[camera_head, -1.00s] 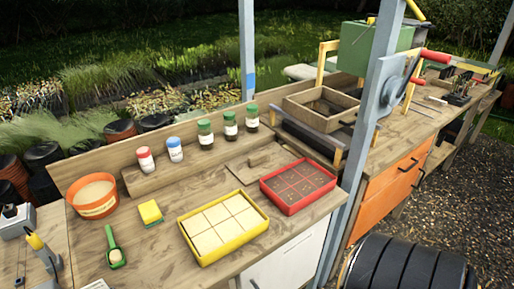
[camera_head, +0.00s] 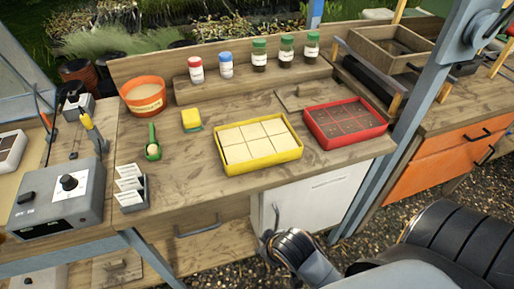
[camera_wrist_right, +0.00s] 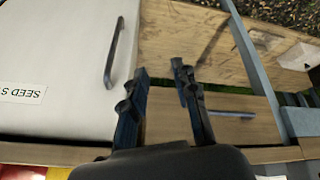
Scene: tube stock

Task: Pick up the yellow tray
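The yellow tray (camera_head: 258,144) lies flat on the wooden bench in the head view, with a pale surface divided into several squares. A sliver of yellow at the lower left edge of the right wrist view may be its rim. My right gripper (camera_wrist_right: 164,82) is open and empty, its two dark fingers apart in front of the bench's lower front. In the head view my right arm comes in from the bottom right, its end low beside the white cabinet door, below and apart from the tray. My left gripper is not in view.
A red tray (camera_head: 346,124) stands close right of the yellow one. A sponge (camera_head: 191,119), green scoop (camera_head: 152,146) and orange pot (camera_head: 146,97) are to the left. Several jars line the back shelf. A blue-grey post (camera_head: 436,88) rises at the right. Bare bench lies before the yellow tray.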

